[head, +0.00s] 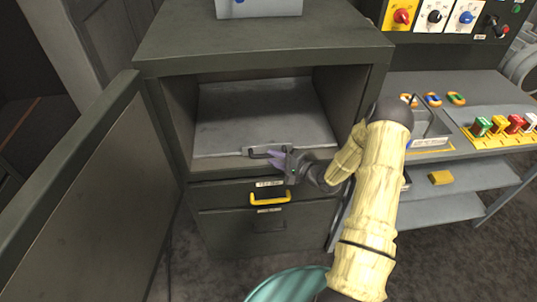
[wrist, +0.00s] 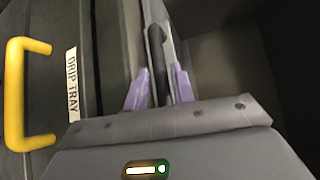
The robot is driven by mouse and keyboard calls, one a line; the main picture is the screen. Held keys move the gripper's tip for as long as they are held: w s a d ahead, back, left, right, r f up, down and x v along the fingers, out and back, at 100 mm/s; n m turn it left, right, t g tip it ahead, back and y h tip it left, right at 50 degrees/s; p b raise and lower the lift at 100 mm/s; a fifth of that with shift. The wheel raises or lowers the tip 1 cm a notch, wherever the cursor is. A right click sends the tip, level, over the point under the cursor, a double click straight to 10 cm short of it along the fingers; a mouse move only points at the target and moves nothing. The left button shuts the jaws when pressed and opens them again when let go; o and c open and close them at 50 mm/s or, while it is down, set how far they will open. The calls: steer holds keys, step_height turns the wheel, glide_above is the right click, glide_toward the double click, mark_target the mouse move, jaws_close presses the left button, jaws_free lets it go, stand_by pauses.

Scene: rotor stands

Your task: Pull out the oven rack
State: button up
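The oven rack (head: 262,110) is a flat grey metal sheet inside the open dark cabinet in the head view. It lies inside the compartment, with a dark bar handle at its front edge. The handle (wrist: 156,50) runs up between my fingers in the wrist view. My gripper (head: 272,158) is at the rack's front, its purple fingers (wrist: 160,85) on either side of the handle. A narrow gap shows between the handle and the fingers, so the gripper looks open around it. The lower end of the handle is partly hidden by my gripper.
The cabinet door (head: 75,190) stands open at the left. Below the rack is a drawer with a yellow handle (head: 270,198), labelled DRIP TRAY (wrist: 72,85) in the wrist view. A grey shelf unit (head: 450,205) with coloured parts stands right. A teal round object (head: 285,285) is on the floor.

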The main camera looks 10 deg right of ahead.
mark_target(269, 156)
steer(key=shift+x, duration=1.6)
jaws_close()
steer(key=shift+s, duration=0.1)
